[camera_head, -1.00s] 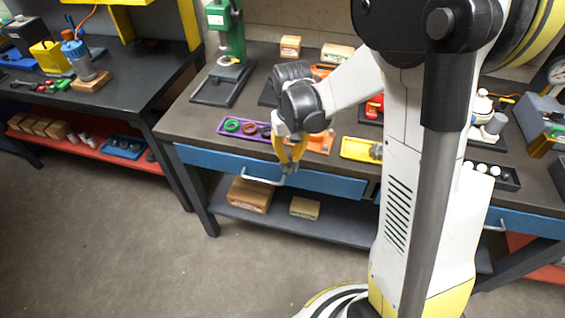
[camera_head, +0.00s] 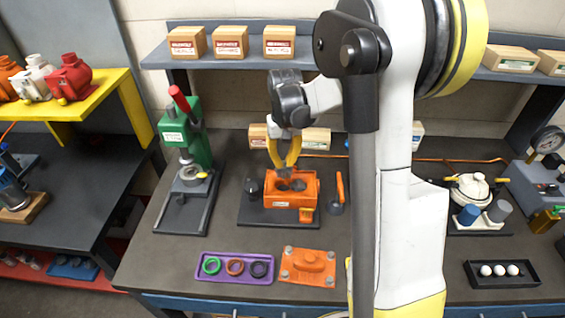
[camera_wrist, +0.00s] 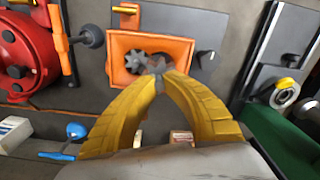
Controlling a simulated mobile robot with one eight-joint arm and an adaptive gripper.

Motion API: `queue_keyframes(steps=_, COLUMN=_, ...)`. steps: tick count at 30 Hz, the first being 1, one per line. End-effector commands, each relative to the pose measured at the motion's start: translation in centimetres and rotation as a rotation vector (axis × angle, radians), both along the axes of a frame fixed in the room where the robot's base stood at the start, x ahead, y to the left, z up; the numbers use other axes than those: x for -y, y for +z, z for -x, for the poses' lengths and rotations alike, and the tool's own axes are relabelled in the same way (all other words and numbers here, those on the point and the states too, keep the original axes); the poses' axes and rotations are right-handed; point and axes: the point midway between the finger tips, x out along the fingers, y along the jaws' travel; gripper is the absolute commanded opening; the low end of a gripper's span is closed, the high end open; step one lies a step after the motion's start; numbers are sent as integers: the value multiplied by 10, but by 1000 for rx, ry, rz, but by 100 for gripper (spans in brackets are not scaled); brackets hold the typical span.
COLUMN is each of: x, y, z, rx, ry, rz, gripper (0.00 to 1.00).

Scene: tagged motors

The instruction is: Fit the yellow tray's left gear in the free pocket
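The orange housing (camera_head: 308,202) stands open on a dark plate at the middle of the bench. In the wrist view the housing (camera_wrist: 117,45) shows a toothed grey gear (camera_wrist: 135,63) inside at the left and a dark round recess to the right. My gripper (camera_head: 285,166) is above the housing, pointing down. Its yellow fingers meet at the tips in the wrist view (camera_wrist: 160,76), shut on a small grey gear (camera_wrist: 157,63) that is partly hidden by them. Whether this gear touches the housing I cannot tell. The yellow tray is not visible now; my arm covers the bench right of the orange cover.
A purple tray (camera_head: 236,279) with coloured rings and an orange cover (camera_head: 307,263) lie in front. A green press (camera_head: 187,150) stands left, an orange-handled tool (camera_head: 338,195) right of the housing. Boxes (camera_head: 318,138) stand behind. Bare bench lies between the press and housing.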

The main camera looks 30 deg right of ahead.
Motion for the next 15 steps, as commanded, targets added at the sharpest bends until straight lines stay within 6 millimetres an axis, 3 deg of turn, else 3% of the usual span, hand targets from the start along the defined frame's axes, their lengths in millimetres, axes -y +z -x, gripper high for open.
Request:
queue_keyframes(steps=8, x=0, y=-9, z=0, rx=0, ry=0, rz=0, gripper=0)
queue_keyframes(steps=15, x=0, y=-32, z=0, rx=0, ry=0, rz=0, gripper=0)
